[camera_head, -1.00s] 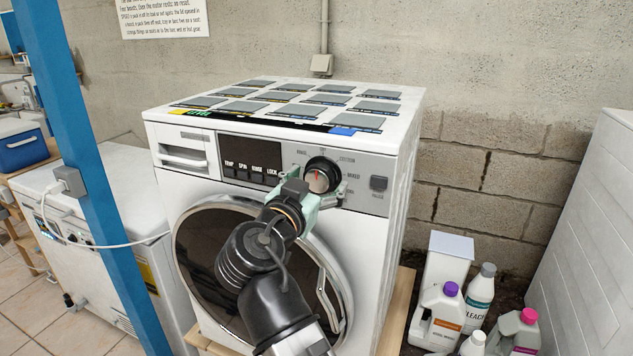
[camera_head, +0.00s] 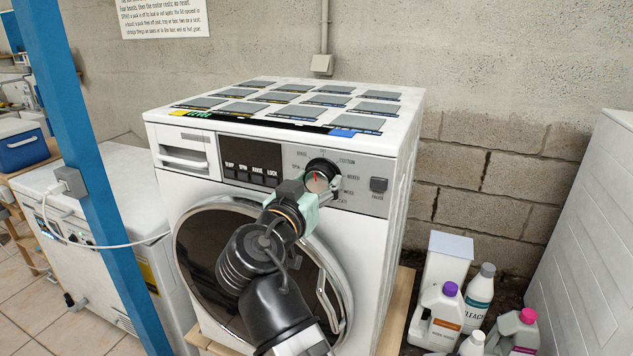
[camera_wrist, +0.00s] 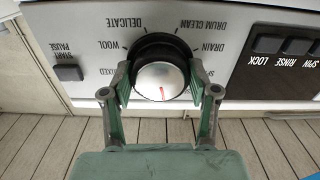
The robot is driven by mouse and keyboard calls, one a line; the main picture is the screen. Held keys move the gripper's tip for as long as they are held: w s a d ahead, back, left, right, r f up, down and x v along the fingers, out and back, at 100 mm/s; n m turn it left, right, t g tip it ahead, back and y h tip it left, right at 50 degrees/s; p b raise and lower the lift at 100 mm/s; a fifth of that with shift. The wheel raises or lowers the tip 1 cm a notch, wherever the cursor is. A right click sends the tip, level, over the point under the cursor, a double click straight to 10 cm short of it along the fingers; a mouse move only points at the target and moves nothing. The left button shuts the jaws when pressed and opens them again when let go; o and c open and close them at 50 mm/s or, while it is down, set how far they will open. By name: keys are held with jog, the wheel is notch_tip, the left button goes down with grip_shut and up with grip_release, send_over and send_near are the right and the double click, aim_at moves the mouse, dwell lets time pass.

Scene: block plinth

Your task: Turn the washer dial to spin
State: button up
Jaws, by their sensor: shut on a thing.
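The washer dial (camera_head: 317,182) is a round knob with a black ring, a silver face and a red mark, on the white washer's control panel. In the head view the red mark points up and slightly left, towards the top of the ring of labels. In the wrist view the dial (camera_wrist: 160,78) sits between my gripper's two green fingers (camera_wrist: 161,90), which are shut on its sides. The red mark points down there; a partly covered label starting "SP" is at lower right. My gripper (camera_head: 318,191) partly hides the dial's lower side in the head view.
The washer (camera_head: 375,260) has a round glass door below the panel, under my arm. Flat panels lie on its top. A start/pause button (camera_head: 378,184) is right of the dial. Bottles (camera_head: 440,310) stand at lower right; a blue post (camera_head: 85,170) rises at left.

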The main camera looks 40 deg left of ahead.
jog(key=n+p, duration=0.1)
jog(key=n, duration=0.2)
jog(key=shift+r+n, duration=0.15)
jog(key=shift+n, duration=0.15)
jog(key=n+p, duration=0.2)
jog(key=n, duration=0.1)
jog(key=shift+n, duration=0.3)
jog(key=n+p, duration=0.2)
jog(key=n, duration=0.1)
jog(key=shift+d, duration=0.1)
jog(key=shift+n+p, duration=1)
jog(key=shift+n, duration=0.4)
jog(key=o, duration=1.2)
jog(key=shift+c, duration=0.2)
